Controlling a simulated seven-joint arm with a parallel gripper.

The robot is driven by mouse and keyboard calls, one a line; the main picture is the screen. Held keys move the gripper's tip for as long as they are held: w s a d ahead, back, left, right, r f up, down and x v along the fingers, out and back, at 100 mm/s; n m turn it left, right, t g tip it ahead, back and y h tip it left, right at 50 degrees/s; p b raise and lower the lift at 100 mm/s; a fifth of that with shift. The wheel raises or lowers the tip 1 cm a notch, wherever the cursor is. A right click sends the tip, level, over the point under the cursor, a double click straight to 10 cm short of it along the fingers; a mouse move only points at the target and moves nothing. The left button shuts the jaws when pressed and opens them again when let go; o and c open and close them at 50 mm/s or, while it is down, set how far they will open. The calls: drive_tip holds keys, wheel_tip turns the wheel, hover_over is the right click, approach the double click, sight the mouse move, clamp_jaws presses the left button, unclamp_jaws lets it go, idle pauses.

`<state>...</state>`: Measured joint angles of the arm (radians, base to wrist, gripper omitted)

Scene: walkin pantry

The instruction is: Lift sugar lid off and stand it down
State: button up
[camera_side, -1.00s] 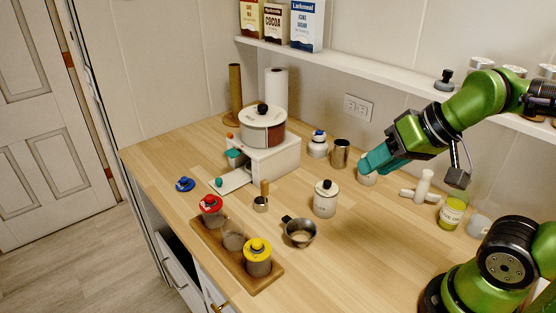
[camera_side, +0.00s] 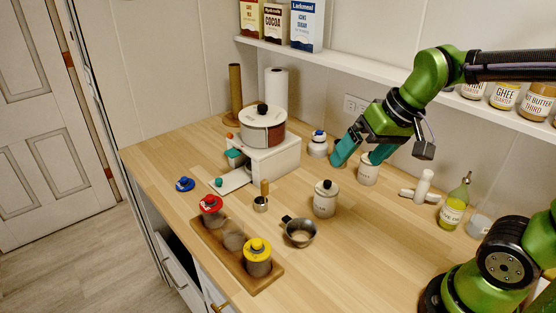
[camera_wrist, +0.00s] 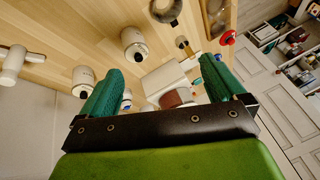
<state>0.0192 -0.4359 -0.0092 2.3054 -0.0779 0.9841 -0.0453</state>
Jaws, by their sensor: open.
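Two white canisters stand upright on the counter. The front one (camera_side: 325,204) wears a pale lid with a black knob (camera_side: 326,184), and it also shows in the wrist view (camera_wrist: 136,47). The rear one (camera_side: 367,174) is beside my gripper, its top partly hidden by a finger; the wrist view shows it (camera_wrist: 82,76) beside the left finger. I cannot read which label says sugar. My gripper (camera_side: 359,158) is open and empty, teal fingers spread and pointing down. In the wrist view (camera_wrist: 160,86) nothing sits gripped between the fingers.
A wooden tray (camera_side: 276,283) holds jars with red and yellow lids. A blue lid (camera_side: 185,184) lies on the counter. A metal pan (camera_side: 300,232) sits near the front canister. A white riser (camera_side: 277,163) carries a large lidded pot.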

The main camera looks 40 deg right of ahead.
drive_tip(key=w+d+f+n+g+h, duration=0.15)
drive_tip(key=w+d+g, duration=0.25)
drive_tip(key=w, duration=0.6)
drive_tip(key=n+g, duration=0.1)
drive_tip(key=n, duration=0.1)
hover_over(328, 181)
drive_tip(key=f, duration=0.9)
drive_tip(key=shift+s+a+f, duration=0.1)
drive_tip(key=shift+a+f, duration=0.05)
drive_tip(key=shift+a, duration=0.05)
wheel_tip(328, 181, down, 6)
drive_tip(key=shift+d+r, duration=0.15)
drive_tip(key=c, duration=1.1)
